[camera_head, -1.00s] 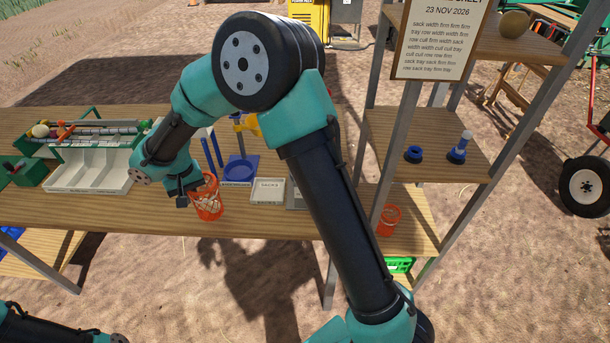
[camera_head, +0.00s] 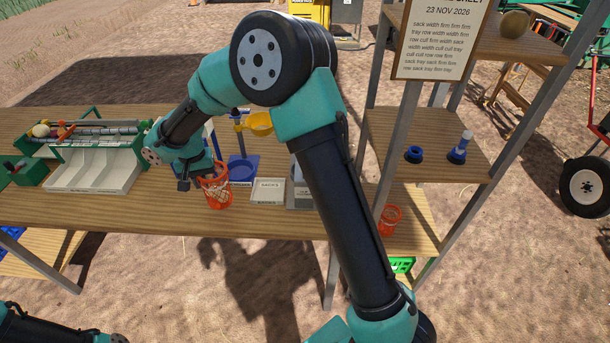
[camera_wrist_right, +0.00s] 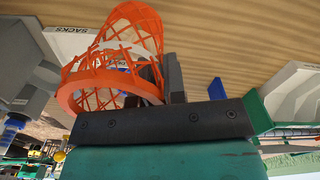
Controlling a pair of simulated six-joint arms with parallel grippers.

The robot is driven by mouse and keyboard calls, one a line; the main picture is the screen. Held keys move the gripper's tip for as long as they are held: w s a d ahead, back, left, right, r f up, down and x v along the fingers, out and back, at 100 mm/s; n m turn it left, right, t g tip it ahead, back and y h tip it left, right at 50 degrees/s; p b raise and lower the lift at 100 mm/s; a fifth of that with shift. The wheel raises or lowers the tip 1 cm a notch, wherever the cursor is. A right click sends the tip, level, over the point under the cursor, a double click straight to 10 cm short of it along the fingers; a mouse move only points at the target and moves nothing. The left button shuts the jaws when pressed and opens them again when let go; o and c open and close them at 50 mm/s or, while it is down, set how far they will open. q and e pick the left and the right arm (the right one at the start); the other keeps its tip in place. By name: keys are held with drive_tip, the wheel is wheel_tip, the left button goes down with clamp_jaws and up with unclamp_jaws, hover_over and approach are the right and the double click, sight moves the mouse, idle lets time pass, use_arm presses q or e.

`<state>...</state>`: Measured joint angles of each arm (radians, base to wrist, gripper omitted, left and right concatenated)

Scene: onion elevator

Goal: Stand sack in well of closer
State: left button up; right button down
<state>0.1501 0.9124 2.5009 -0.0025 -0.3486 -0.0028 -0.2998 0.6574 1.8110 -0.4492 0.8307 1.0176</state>
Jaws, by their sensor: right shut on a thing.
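My right gripper (camera_head: 200,178) is shut on the orange mesh sack (camera_head: 217,192), near its rim. The sack is upright at the front of the table, with pale contents showing through the mesh; I cannot tell whether it touches the tabletop. In the right wrist view the orange sack (camera_wrist_right: 112,60) sits at the dark finger (camera_wrist_right: 175,78). The closer stands right of and behind the sack, with a blue round well (camera_head: 242,170) at its base and a yellow funnel (camera_head: 259,123) above. My left gripper is out of view; only part of my left arm shows at bottom left.
A white tray labelled SACKS (camera_head: 267,190) lies right of the closer. A grey box (camera_head: 300,190) is partly behind my arm. A white divided tray (camera_head: 93,171) stands at left, and another orange basket-like sack (camera_head: 389,219) sits on the shelf at right.

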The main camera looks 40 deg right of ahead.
drive_tip(key=d+r+m, duration=0.2)
drive_tip(key=d, duration=1.4)
drive_tip(key=s+d+r+m, duration=0.1)
drive_tip(key=d+r+m, duration=0.1)
drive_tip(key=d, duration=1.3)
drive_tip(key=shift+d+r, duration=0.15)
drive_tip(key=shift+d, duration=0.2)
wheel_tip(320, 180, down, 6)
drive_tip(key=shift+f, duration=2)
drive_tip(key=shift+f, duration=0.15)
